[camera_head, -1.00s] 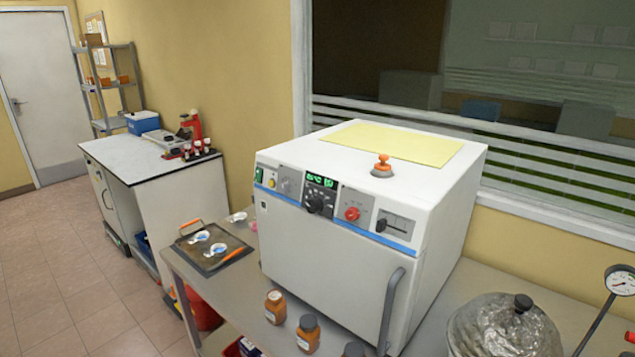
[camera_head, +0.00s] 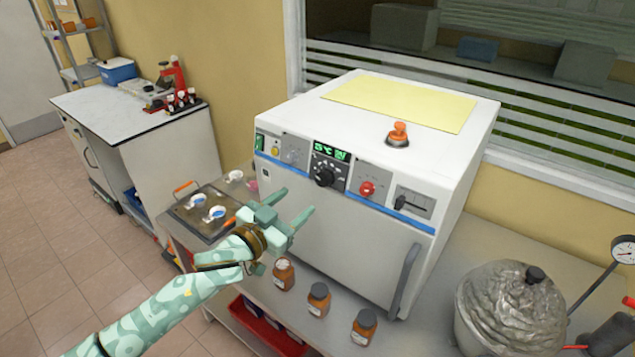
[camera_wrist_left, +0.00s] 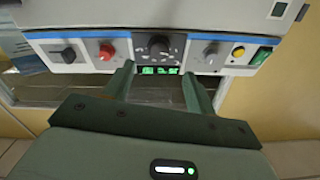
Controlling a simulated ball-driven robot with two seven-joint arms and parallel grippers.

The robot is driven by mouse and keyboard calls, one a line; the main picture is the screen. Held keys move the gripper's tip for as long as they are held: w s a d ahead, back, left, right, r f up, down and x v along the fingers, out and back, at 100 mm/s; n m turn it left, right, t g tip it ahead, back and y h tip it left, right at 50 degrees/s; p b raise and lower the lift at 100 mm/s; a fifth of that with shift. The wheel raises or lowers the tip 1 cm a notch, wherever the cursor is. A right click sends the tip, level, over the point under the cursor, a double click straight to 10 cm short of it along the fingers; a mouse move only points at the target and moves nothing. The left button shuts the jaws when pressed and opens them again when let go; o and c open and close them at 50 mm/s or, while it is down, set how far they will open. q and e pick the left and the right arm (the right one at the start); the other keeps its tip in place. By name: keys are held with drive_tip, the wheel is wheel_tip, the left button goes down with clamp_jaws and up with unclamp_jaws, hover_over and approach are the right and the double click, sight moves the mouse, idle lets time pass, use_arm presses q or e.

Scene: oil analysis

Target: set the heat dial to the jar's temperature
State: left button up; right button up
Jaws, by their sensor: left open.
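The white oven (camera_head: 400,165) stands on the bench with a control panel along its upper front. A black round dial (camera_head: 324,177) with a scale sits under a green lit display (camera_head: 330,151); I cannot tell its setting. The dial also shows in the left wrist view (camera_wrist_left: 158,46), upside down. My left gripper (camera_head: 297,202) is open and empty, in front of the oven and below the panel, apart from the dial. Its fingers (camera_wrist_left: 157,80) point at the display and dial. Three amber jars (camera_head: 319,299) with pale labels stand before the oven; their print is too small to read. My right gripper is not in view.
The oven handle (camera_head: 404,281) juts out. A tray with white dishes (camera_head: 197,222) is left; a lidded metal pot (camera_head: 512,312) is right.

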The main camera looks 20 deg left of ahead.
sight(321, 182)
use_arm(q)
drive_tip(key=x, duration=0.9)
drive_tip(key=shift+d, duration=0.15)
drive_tip(key=c, duration=1)
